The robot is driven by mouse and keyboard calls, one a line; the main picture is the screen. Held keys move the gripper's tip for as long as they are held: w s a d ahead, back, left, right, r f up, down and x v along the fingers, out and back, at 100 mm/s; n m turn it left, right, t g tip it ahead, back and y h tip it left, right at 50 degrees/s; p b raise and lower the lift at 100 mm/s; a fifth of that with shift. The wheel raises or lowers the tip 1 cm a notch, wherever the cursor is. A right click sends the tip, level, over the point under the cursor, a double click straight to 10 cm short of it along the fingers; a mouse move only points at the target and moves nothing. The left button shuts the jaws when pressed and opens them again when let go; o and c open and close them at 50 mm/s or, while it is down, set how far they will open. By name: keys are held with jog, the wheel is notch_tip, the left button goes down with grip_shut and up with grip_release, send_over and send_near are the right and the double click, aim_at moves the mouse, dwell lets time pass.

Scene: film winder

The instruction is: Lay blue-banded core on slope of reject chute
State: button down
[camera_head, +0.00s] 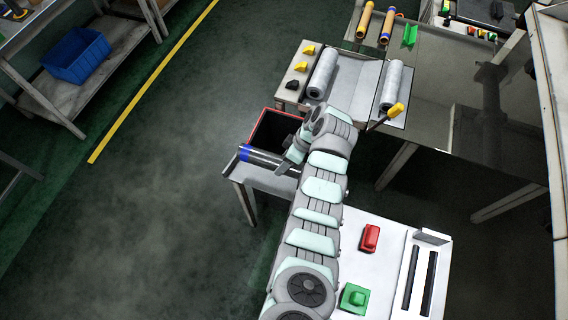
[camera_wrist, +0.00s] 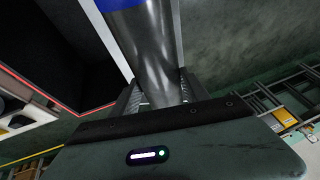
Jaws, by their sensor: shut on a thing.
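The blue-banded core (camera_head: 266,160) is a dark, shiny tube with a blue band near its left end. My gripper (camera_head: 292,160) is shut on it near its right end, and the core points out to the left. In the wrist view the core (camera_wrist: 150,45) runs up from between the fingers of my gripper (camera_wrist: 160,90), with the blue band at the top edge. The reject chute seems to be the dark, red-rimmed box (camera_head: 254,124) just behind the core. Its red edge also shows at left in the wrist view (camera_wrist: 45,90). I cannot tell whether the core touches it.
A pale table (camera_head: 262,181) lies below the core. Behind stands the winder with two film rolls (camera_head: 323,74) and a yellow-handled lever (camera_head: 395,110). Red (camera_head: 370,237) and green (camera_head: 354,298) blocks sit on the front table. Open floor lies to the left.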

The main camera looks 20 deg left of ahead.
jog(key=shift+d, duration=0.1)
jog(key=shift+d+f+b, duration=0.1)
jog(key=shift+f+b, duration=0.05)
jog(key=shift+b, duration=0.35)
notch_tip(320, 180, down, 8)
jog(key=b, duration=0.6)
jog(key=shift+r, duration=0.25)
jog(key=shift+f+b, duration=0.15)
jog(key=shift+b, duration=0.5)
jog(key=shift+f+b, duration=0.6)
jog(key=shift+c, duration=2.3)
grip_release()
